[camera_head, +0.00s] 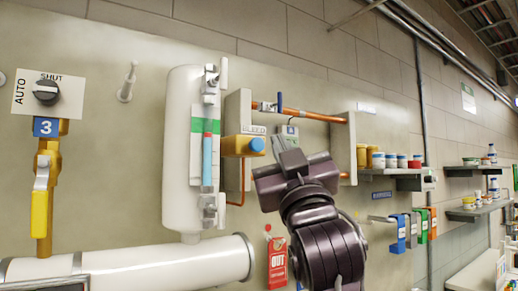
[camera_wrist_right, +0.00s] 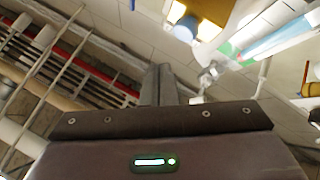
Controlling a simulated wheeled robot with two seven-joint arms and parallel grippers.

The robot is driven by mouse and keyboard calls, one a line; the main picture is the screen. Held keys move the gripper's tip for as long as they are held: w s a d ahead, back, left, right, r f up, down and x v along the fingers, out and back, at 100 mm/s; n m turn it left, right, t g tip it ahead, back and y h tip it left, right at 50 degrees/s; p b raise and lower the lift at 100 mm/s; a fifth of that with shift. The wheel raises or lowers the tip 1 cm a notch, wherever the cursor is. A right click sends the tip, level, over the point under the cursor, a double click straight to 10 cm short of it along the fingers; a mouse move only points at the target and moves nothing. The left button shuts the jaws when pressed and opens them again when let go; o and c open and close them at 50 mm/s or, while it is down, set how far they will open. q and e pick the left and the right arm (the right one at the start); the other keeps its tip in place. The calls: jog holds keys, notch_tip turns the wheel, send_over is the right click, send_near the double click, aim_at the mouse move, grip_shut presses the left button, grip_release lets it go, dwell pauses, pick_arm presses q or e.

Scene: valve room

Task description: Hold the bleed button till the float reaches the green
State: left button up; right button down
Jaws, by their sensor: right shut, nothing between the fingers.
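The blue round bleed button (camera_head: 257,145) sits on a yellow box (camera_head: 236,146) on the wall panel. In the wrist view the button (camera_wrist_right: 184,31) shows at the top, clear of my fingers. The white tank (camera_head: 180,150) left of it carries a sight gauge with a green band (camera_head: 207,126). A blue column (camera_head: 207,160) stands in the gauge, its top near the band's lower edge; I cannot pick out a separate float. My right gripper (camera_head: 284,142) is shut and empty, right of the button and apart from it. The wrist view shows its fingers (camera_wrist_right: 159,84) together. My left gripper is not in view.
An orange pipe (camera_head: 315,115) runs between two grey brackets right of the button. A red tag (camera_head: 277,262) hangs below. A large white pipe (camera_head: 150,263) crosses the lower left. A yellow-handled valve (camera_head: 41,212) is at far left. Shelves with jars (camera_head: 392,161) stand at right.

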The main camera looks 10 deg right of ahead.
jog(key=shift+s+d, duration=0.2)
jog(key=shift+s, duration=0.35)
jog(key=shift+s+d, duration=0.2)
jog(key=shift+s, duration=0.3)
dwell(2.5)
jog(key=s+p, duration=0.1)
jog(key=s, duration=0.1)
jog(key=s+d, duration=0.1)
jog(key=shift+s+d+p, duration=0.2)
jog(key=shift+s+p, duration=0.15)
jog(key=shift+w+a, duration=0.1)
jog(key=shift+w, duration=0.05)
